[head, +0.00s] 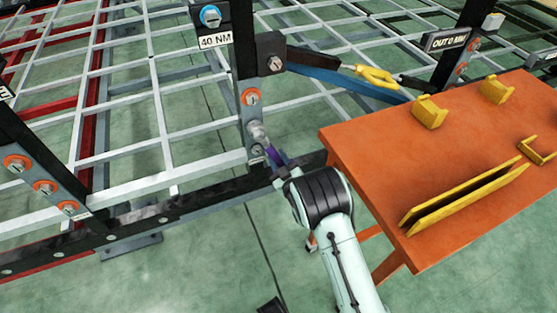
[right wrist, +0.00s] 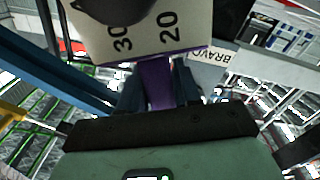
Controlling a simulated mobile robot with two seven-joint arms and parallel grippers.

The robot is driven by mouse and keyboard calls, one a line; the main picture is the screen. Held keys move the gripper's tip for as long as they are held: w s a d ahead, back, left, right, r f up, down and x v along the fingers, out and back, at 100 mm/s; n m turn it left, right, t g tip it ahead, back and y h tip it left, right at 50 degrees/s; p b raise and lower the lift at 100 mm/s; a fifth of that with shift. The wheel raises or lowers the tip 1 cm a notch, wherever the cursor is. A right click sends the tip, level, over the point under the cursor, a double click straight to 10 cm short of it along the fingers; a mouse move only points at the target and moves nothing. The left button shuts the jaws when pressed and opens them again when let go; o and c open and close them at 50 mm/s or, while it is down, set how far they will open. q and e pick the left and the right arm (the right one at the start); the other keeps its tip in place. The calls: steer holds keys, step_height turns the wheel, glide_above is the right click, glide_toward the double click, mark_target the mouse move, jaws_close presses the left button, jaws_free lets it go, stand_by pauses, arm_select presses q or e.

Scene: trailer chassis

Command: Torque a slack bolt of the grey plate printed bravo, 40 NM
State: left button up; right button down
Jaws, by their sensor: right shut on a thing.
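The grey plate (head: 244,117) is a narrow upright strip on a dark post in the head view. Its upper bolt (head: 251,97) sits in an orange ring; lower bolts are partly hidden by the tool. A "BRAVO" label (right wrist: 222,56) shows in the right wrist view. My right gripper (head: 279,171) is shut on the purple handle of a tool (head: 272,153); its grey head is at the plate, below the upper bolt. Whether it is seated on a bolt I cannot tell. In the right wrist view the tool's pale scale (right wrist: 145,35) reads 30 and 20. My left gripper is not in view.
A "40 NM" sign (head: 215,40) hangs above, under a blue-ringed bolt (head: 210,16). A blue bar (head: 325,68) runs right from the post. An orange table (head: 375,150) with yellow holders (head: 430,111) stands close right of my arm. Another bolted plate (head: 45,180) is left.

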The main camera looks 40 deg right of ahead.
steer(key=shift+r, duration=0.1)
steer(key=c, duration=1.4)
jaws_free()
steer(key=shift+c, duration=0.2)
jaws_close()
steer(key=shift+w+a+f+m+b, duration=0.2)
steer(key=shift+a+m+b, duration=0.15)
steer(key=shift+a, duration=0.2)
steer(key=shift+w+a+f+m+b, duration=0.15)
steer(key=shift+a+m+b, duration=0.1)
steer(key=shift+a+m, duration=0.25)
steer(key=shift+a, duration=0.1)
steer(key=shift+a, duration=0.1)
steer(key=shift+w+a+f+m, duration=0.1)
steer(key=shift+w+a+m, duration=0.05)
steer(key=shift+a+m, duration=0.4)
steer(key=shift+w+a+f+m, duration=0.1)
steer(key=shift+a+m, duration=0.3)
steer(key=shift+a, duration=0.1)
